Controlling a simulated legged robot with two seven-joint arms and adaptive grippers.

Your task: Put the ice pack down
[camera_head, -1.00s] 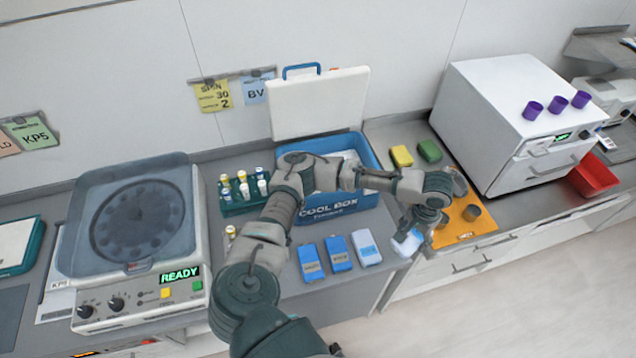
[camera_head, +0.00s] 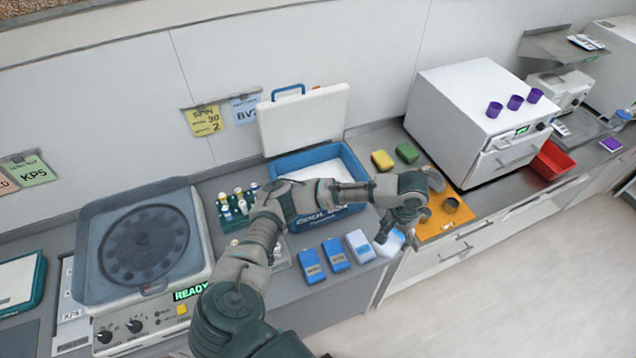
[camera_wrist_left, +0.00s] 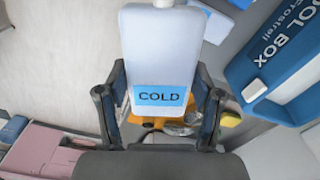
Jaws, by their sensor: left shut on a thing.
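My left gripper (camera_head: 392,228) is shut on a pale ice pack (camera_head: 390,243), just right of the row of packs at the counter's front edge. In the left wrist view the ice pack (camera_wrist_left: 160,50) sits between the two fingers (camera_wrist_left: 160,105), its blue label reading COLD. Whether its underside touches the counter cannot be told. Two blue packs (camera_head: 309,266) (camera_head: 336,254) and a paler pack (camera_head: 360,246) lie in a row on the grey counter. The open blue cool box (camera_head: 350,160) stands behind my arm, which hides part of its front. My right gripper is not in view.
An orange mat (camera_head: 432,230) with small dark cups (camera_head: 451,205) lies to the right. Yellow (camera_head: 382,160) and green (camera_head: 408,152) blocks lie behind it. A vial rack (camera_head: 230,215) and a centrifuge (camera_head: 147,245) stand left. A white oven-like unit (camera_head: 470,110) stands right.

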